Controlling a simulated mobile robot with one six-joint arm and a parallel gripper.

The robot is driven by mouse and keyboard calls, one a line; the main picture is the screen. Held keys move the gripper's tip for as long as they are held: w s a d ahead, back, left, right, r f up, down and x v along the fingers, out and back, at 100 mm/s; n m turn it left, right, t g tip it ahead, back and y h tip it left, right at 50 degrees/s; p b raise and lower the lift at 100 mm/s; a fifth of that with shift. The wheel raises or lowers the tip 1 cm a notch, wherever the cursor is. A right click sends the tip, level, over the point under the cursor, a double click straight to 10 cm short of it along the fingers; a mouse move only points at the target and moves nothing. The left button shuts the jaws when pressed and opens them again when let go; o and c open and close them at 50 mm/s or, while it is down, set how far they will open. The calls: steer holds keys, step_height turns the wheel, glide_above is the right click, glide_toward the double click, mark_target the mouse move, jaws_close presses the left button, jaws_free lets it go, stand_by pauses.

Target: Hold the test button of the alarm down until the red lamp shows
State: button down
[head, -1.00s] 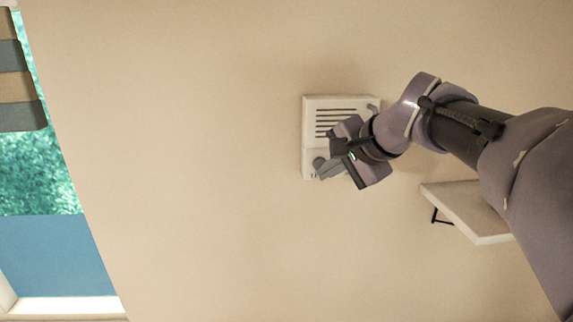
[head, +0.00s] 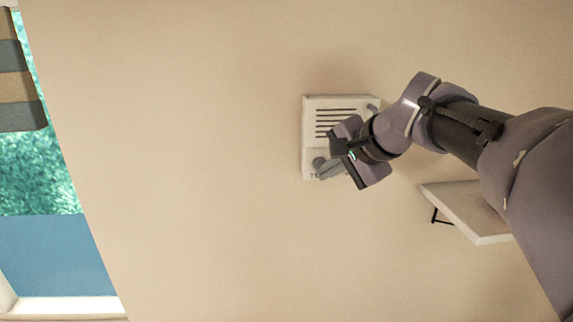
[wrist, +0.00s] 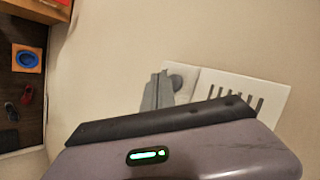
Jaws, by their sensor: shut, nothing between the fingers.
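The alarm (head: 341,104) is a white box with dark slots, fixed to the beige wall. It also shows in the wrist view (wrist: 268,83), partly behind my gripper's body. A round grey button (head: 319,162) sits near its lower left corner; it also shows in the wrist view (wrist: 176,81). My gripper (head: 326,171) is shut and empty, its grey fingers at the alarm's lower part, close beside the button. I cannot tell whether the fingertips touch or press it. A small grey part (head: 373,109) at the alarm's upper right is partly hidden by my wrist. No red light shows.
A white wall shelf (head: 465,208) on a black bracket is below my arm at the right. A window (head: 40,170) is at the far left. The wall left of the alarm is bare. An orange item with a blue ring (wrist: 26,58) shows in the wrist view.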

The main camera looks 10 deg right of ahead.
steer(key=shift+w, duration=0.1)
steer(key=shift+w, duration=0.4)
steer(key=shift+w, duration=0.45)
stand_by(0.6)
steer(key=shift+s, duration=0.15)
stand_by(1.2)
steer(key=shift+s+b, duration=0.3)
steer(key=shift+s, duration=0.45)
steer(key=shift+s, duration=0.1)
steer(key=shift+s+b, duration=1.1)
steer(key=shift+s, duration=1.3)
steer(key=shift+f, duration=0.1)
